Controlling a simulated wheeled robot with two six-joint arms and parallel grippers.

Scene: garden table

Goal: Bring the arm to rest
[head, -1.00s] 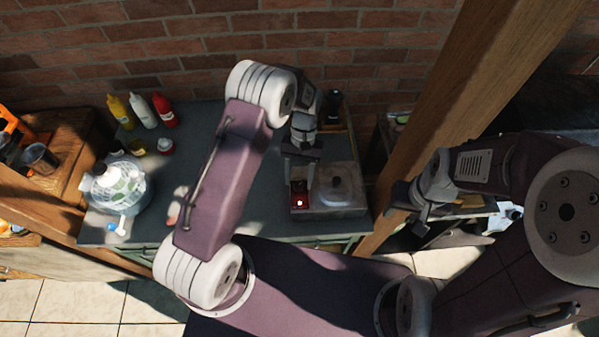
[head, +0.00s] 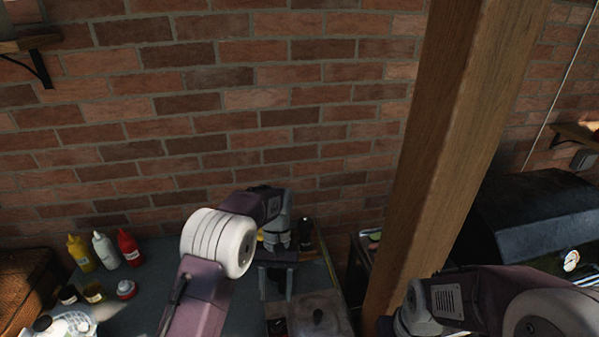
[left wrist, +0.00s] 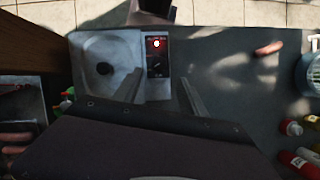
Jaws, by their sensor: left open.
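My left gripper (head: 278,284) is open and empty. In the head view it points down over the garden table (head: 226,317), behind a grey lidded appliance (head: 323,305). In the left wrist view, the two fingers (left wrist: 160,94) stand apart, with the appliance (left wrist: 107,50) and its black panel with a red light (left wrist: 156,58) beyond them. I cannot tell the height of the fingers above the table. My right arm shows at the lower right of the head view; its fingertips are out of frame.
Yellow (head: 79,253), white (head: 105,250) and red (head: 131,248) bottles stand at the table's left back. A sausage-like item (left wrist: 269,48) lies on the table. A wooden post (head: 452,150) rises between my arms. A brick wall (head: 240,110) stands behind.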

